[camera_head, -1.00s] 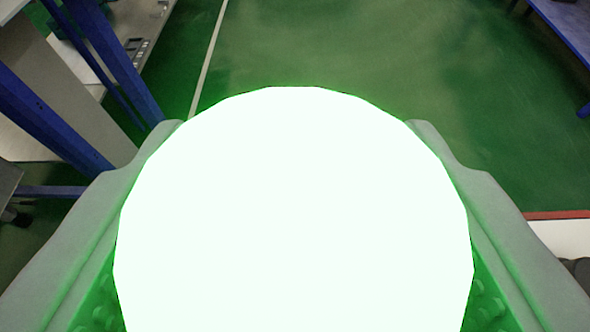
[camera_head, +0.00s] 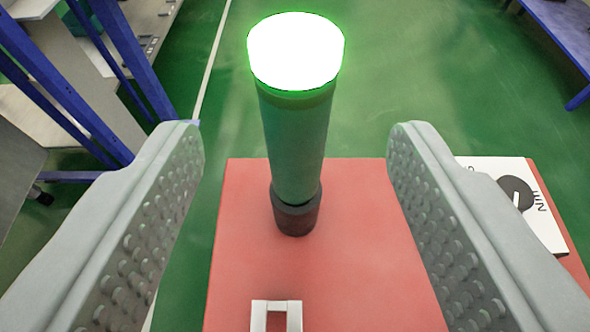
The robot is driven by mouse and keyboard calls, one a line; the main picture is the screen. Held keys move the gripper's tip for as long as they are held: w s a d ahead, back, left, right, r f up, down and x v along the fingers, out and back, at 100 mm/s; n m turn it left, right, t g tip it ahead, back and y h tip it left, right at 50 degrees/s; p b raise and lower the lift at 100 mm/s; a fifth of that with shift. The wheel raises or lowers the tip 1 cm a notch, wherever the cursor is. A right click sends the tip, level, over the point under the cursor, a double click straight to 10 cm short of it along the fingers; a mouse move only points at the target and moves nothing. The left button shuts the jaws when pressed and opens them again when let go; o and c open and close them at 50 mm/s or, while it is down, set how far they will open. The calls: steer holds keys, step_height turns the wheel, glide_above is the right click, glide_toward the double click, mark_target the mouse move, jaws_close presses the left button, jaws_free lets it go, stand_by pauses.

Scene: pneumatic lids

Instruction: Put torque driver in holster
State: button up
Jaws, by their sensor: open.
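A grey-green cylinder with a glowing white-green top, which I take to be the torque driver (camera_head: 295,140), stands upright above a red surface. Its lower end meets a short dark round piece (camera_head: 295,215) on that surface; I cannot tell whether this is the holster or part of the driver. My gripper (camera_head: 297,132) is open, one studded finger on each side of the cylinder, with clear gaps to both. Neither finger touches it.
The red box top (camera_head: 340,270) lies below, with a small white bracket (camera_head: 276,315) near its front. A white panel with a dark dial (camera_head: 515,192) is at the right. Blue-framed benches (camera_head: 130,60) stand left and far right (camera_head: 565,45). Green floor lies beyond.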

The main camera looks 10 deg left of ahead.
steer(key=shift+v, duration=1.05)
steer(key=shift+r, duration=0.1)
steer(key=s+r+m+t+h, duration=0.1)
steer(key=s+r+t, duration=0.1)
steer(key=s+r, duration=0.45)
steer(key=s+r+t+h, duration=0.1)
steer(key=s+r, duration=0.2)
steer(key=s, duration=0.6)
steer(key=s+a+m, duration=0.1)
steer(key=s+a, duration=0.1)
steer(key=s, duration=1.6)
steer(key=shift+f+t+h, duration=0.3)
